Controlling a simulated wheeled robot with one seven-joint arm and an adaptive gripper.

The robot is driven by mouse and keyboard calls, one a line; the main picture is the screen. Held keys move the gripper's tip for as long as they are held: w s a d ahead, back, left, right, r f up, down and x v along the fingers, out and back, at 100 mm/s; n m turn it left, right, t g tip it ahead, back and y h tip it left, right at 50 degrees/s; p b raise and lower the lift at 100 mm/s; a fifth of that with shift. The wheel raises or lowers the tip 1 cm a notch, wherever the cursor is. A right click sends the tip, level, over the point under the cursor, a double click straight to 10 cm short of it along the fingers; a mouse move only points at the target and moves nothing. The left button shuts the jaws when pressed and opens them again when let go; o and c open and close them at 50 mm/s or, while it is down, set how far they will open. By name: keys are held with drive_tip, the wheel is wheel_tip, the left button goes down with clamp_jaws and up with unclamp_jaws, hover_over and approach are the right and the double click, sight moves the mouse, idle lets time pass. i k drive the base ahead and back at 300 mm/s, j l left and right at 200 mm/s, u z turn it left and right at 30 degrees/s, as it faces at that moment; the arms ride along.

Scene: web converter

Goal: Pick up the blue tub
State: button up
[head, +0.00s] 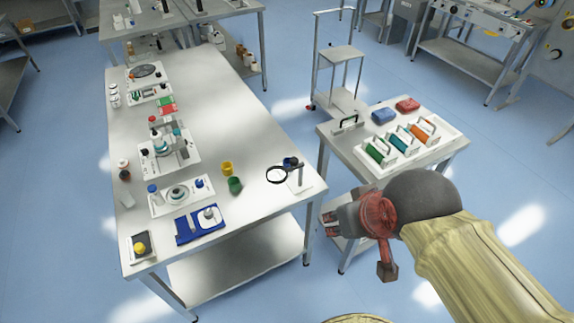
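A small dark blue round thing (290,162), probably the blue tub, stands near the right edge of the long steel table (250,215), close to a magnifier (277,175). It is small here and partly hidden by the magnifier stand. A yellow tub (227,168) and a green tub (235,185) stand to its left. Another blue object, a low blocky one (383,116), lies on the smaller table to the right. My gripper (328,224) is to the right of the long table's corner, apart from all these things. Its fingers look spread and empty.
The smaller steel table (345,155) holds a white tray of green, teal and orange items and a red block (407,105). A blue tray (200,225) lies at the long table's front. A step stand (340,70) is behind. A narrow floor gap separates the tables.

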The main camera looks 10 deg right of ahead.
sight(286, 160)
drive_tip(key=i+j+z, duration=0.25)
drive_tip(key=i+j, duration=0.7)
drive_tip(key=j, duration=0.15)
drive_tip(key=z, duration=1.5)
